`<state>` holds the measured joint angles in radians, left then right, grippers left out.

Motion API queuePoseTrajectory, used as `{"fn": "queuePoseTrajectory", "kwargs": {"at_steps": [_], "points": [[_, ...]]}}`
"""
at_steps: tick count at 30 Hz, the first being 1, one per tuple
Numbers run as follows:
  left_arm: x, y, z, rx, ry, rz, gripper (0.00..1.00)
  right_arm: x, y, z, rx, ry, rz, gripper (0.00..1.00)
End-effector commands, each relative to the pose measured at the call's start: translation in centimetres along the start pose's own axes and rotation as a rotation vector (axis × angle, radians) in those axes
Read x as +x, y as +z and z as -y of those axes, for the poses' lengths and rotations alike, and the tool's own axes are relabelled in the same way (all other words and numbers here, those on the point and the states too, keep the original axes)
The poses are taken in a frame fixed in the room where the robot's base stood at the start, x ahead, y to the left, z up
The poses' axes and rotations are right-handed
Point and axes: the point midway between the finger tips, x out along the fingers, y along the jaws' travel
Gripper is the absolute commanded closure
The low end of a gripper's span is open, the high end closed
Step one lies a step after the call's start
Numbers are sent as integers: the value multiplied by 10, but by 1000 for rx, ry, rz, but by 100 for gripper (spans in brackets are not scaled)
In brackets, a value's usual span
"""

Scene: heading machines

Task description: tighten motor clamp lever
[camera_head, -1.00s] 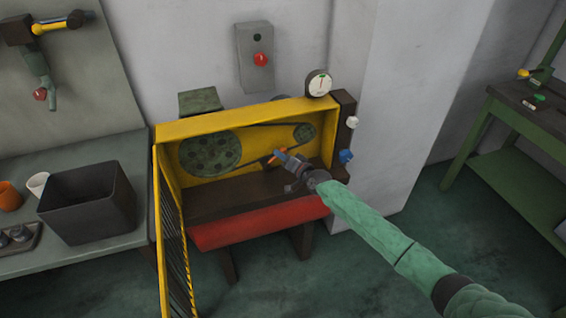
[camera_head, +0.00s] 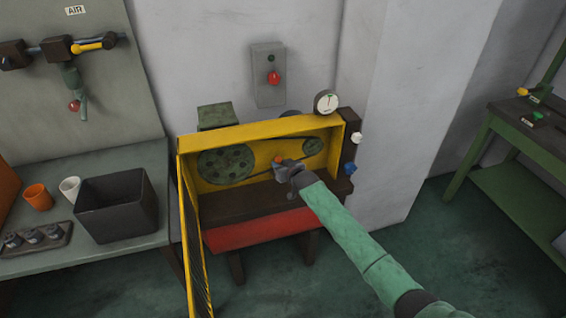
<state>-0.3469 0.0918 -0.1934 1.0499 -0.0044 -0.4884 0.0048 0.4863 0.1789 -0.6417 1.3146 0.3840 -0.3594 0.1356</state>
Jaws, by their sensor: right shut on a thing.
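The heading machine (camera_head: 263,131) has a yellow housing with its guard open, showing a large green pulley (camera_head: 226,163), a small pulley (camera_head: 313,146) and a belt. The motor clamp lever (camera_head: 279,159) is orange, inside the housing between the pulleys. Only a small orange part of it shows; my gripper hides the rest. My right gripper (camera_head: 280,167) reaches in from the lower right and is shut on the lever. Its fingertips are small and partly hidden by the wrist. My left gripper is not in view.
The open mesh guard (camera_head: 194,245) stands at the housing's left. A gauge (camera_head: 326,102) sits on top, with white and blue knobs (camera_head: 350,168) at the right end. A bench with a black bin (camera_head: 117,206) is at left. A wall box with a red button (camera_head: 273,78) hangs behind.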

Motion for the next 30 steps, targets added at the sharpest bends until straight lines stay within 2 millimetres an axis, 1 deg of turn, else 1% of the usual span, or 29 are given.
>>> {"fn": "queuePoseTrajectory", "kwargs": {"at_steps": [1,9,24,25,26,30], "points": [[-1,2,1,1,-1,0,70,0,-10,3,-20,6,-8,100],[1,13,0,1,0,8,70,2,-11,8,-93,30,6,100],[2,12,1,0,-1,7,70,2,-12,10,-105,33,6,100],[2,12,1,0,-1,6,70,2,-12,10,-105,33,6,68],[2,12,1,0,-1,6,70,2,-12,10,-105,33,6,62],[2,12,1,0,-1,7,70,2,-8,10,-105,33,11,62]]}}
